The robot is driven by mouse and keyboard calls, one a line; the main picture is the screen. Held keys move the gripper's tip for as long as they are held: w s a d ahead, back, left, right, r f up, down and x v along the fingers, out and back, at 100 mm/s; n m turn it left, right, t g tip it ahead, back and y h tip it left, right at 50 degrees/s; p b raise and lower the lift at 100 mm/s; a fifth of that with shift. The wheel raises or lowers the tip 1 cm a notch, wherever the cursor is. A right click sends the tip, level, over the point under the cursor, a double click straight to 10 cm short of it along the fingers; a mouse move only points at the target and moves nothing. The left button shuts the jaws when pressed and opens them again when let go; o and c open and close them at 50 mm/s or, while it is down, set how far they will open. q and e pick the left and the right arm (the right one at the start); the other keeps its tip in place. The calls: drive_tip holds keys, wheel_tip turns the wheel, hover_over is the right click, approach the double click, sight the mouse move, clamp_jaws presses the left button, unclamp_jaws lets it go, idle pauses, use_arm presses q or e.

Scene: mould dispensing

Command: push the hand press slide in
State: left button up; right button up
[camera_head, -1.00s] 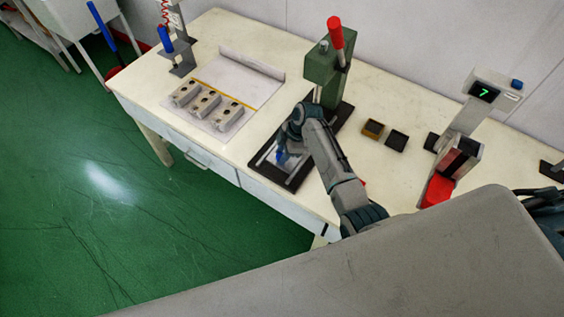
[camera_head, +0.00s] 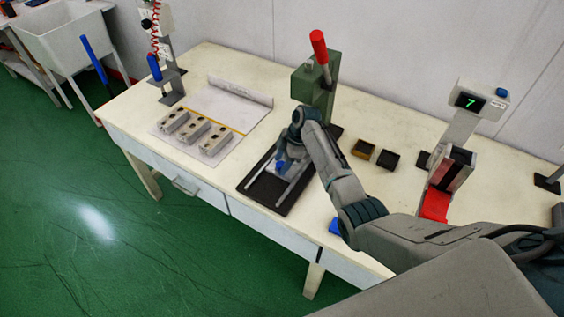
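The hand press (camera_head: 312,92) is a green column with a red-tipped lever (camera_head: 319,47), standing at the back of the table. Its dark base runs toward the table's front edge and carries two pale rails (camera_head: 262,171). The slide (camera_head: 297,170) is a pale plate on these rails, partly hidden by my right arm. A small blue part shows at its front. My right gripper (camera_head: 284,165) points down at the slide, on the front side of the column. Its fingertips are mostly hidden, so their opening cannot be told. My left gripper is out of view.
Several grey mould blocks (camera_head: 213,141) lie on a white sheet to the left. Two small dark boxes (camera_head: 388,159) stand right of the press. A device with a green "7" display (camera_head: 470,101) stands further right. A blue-handled stand (camera_head: 154,67) is at the back left.

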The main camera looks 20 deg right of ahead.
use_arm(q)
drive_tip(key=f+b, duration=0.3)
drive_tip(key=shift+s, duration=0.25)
use_arm(e)
drive_tip(key=v, duration=1)
drive_tip(key=shift+r, duration=0.4)
drive_tip(key=shift+d, duration=0.1)
